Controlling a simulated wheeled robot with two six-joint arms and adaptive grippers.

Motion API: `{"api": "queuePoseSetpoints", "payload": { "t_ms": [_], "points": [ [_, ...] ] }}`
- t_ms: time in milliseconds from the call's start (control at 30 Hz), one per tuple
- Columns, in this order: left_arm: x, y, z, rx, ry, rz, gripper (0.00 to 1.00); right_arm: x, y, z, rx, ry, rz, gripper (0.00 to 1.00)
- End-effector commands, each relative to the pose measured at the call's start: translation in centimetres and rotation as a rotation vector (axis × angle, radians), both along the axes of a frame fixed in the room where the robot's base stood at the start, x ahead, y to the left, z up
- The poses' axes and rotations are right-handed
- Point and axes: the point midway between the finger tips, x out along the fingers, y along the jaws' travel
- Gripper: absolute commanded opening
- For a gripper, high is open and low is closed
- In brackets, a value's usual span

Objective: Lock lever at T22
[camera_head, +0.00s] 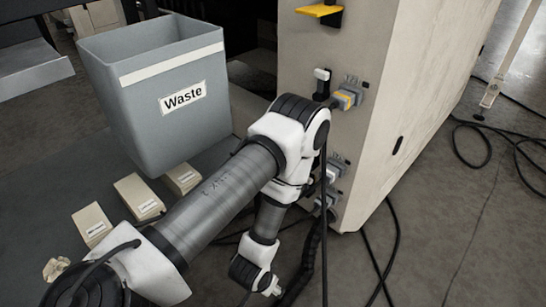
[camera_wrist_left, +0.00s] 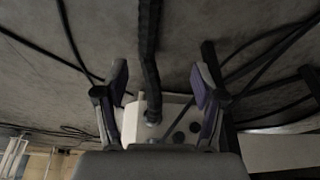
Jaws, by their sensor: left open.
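On the pale cabinet (camera_head: 400,70) in the head view there is an upper grey connector with a yellow part (camera_head: 346,98). Lower on the same face are a middle connector (camera_head: 336,171) and a bottom connector (camera_head: 328,202), partly behind my left arm. Their labels are too small to read, so I cannot tell which is T22 or how its lever stands. My left gripper (camera_wrist_left: 159,76) is open in the left wrist view. A pale block (camera_wrist_left: 162,118) with dark round spots and a thick cable shows between and beyond its fingers; I cannot tell whether they touch it. My right gripper is out of view.
A grey waste bin (camera_head: 130,105) stands left of the cabinet. Several small labelled boxes (camera_head: 139,197) lie below it. Black cables (camera_head: 389,240) hang and run over the floor near the cabinet. Open floor (camera_head: 450,240) lies to the right.

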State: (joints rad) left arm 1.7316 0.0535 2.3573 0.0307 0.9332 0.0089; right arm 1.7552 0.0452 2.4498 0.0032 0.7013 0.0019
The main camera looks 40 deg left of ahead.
Motion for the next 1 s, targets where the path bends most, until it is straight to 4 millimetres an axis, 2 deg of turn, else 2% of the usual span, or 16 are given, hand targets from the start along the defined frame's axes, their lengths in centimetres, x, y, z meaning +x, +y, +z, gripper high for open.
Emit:
{"api": "queuePoseSetpoints", "payload": {
  "t_ms": [67, 100, 200, 300, 367, 400, 467, 567, 800, 1000],
  "points": [
    [6.2, 0.9, 0.9, 0.030, -0.225, 0.026, 0.69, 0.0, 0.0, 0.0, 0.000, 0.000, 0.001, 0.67],
    [10.3, 1.6, 1.6, 0.050, -0.382, 0.046, 0.69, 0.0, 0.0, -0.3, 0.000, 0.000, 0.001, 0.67],
    [20.3, 4.4, 4.2, 0.126, -0.820, 0.110, 0.69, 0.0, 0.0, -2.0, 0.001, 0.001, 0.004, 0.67],
    [25.8, 7.1, 6.7, 0.206, -1.168, 0.167, 0.69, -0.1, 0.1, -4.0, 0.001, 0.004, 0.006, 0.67],
    [27.2, 8.3, 6.5, 0.238, -1.265, 0.187, 0.69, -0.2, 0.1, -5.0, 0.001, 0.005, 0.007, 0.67],
    [27.3, 8.8, 5.3, 0.246, -1.272, 0.195, 0.69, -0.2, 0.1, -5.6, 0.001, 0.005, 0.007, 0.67],
    [26.8, 9.0, 4.4, 0.249, -1.253, 0.195, 0.69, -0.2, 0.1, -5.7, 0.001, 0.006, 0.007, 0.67],
    [27.3, 9.2, 4.3, 0.249, -1.249, 0.194, 0.69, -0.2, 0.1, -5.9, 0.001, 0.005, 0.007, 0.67],
    [31.5, 10.5, 4.1, 0.248, -1.248, 0.194, 0.69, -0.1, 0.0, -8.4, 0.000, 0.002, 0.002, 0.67],
    [33.8, 11.3, 4.4, 0.246, -1.245, 0.194, 0.69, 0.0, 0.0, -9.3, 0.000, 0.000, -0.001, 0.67]
  ]
}}
